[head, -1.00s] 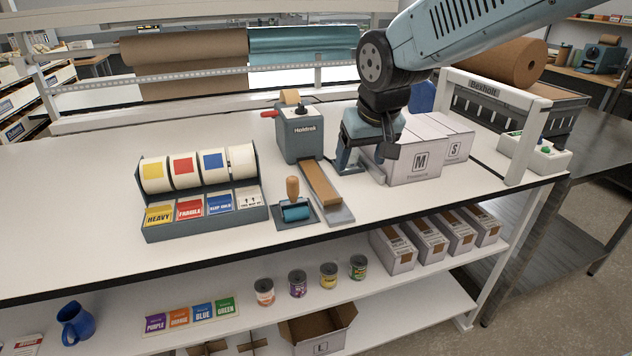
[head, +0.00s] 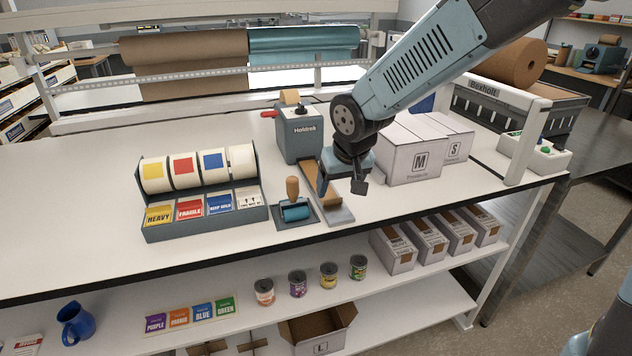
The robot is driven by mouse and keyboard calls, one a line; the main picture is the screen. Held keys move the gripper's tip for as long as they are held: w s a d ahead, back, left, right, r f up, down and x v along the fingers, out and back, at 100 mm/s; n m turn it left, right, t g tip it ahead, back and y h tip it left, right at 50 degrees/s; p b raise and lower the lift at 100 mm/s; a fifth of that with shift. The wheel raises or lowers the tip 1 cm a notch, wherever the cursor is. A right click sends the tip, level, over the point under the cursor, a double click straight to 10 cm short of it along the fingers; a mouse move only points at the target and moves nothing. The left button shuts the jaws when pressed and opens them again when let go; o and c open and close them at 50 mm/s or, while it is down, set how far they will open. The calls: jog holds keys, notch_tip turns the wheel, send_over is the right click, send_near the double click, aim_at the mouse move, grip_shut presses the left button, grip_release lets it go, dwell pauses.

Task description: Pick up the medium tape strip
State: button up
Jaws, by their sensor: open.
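The brown tape strip (head: 311,177) lies along the grey tray (head: 340,215) in front of the tape dispenser (head: 299,135) marked Holdrek. My gripper (head: 340,192) is above the front half of the strip, its fingers apart and pointing down on either side of it. The gripper hides part of the strip, and I cannot tell whether the fingers touch it. Nothing shows held between the fingers.
A roller with a wooden handle (head: 293,188) stands close left of the tray. The label dispenser (head: 205,228) is further left. Boxes marked M (head: 421,165) and S (head: 455,150) stand to the right. The front right worktop is clear.

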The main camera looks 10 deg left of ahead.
aim_at(332, 204)
jog(key=shift+x, duration=2.45)
jog(key=shift+s, duration=0.1)
jog(key=shift+c, duration=0.3)
jog(key=c, duration=1.1)
